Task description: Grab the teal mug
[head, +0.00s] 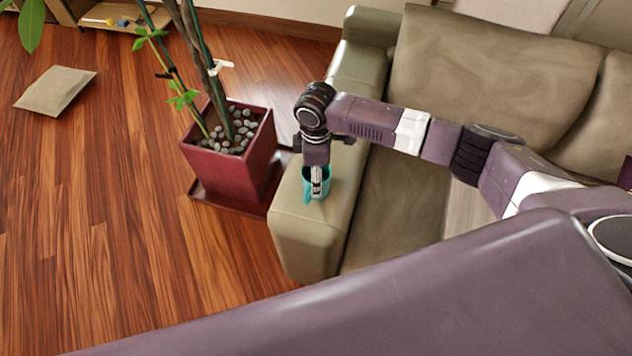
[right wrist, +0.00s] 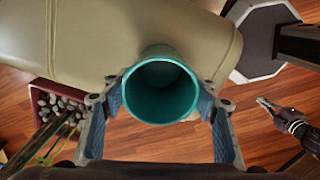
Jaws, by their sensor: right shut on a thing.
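The teal mug (head: 306,188) is at the front of the sofa's left armrest in the head view. My right gripper (head: 317,190) points down at it and covers part of it. In the right wrist view the mug (right wrist: 160,92) is upright, its round opening facing the camera, with a finger against each side. My right gripper is shut on it. I cannot tell whether its base touches the armrest. My left gripper (right wrist: 275,108) shows small at the right of the right wrist view; its opening is unclear. It is outside the head view.
The sofa armrest (head: 306,245) is under the mug. A red square planter (head: 235,165) with stones and a plant stands just left of the armrest. A beige cushion (head: 55,90) lies on the wood floor (head: 110,220). The floor in front of the planter is clear.

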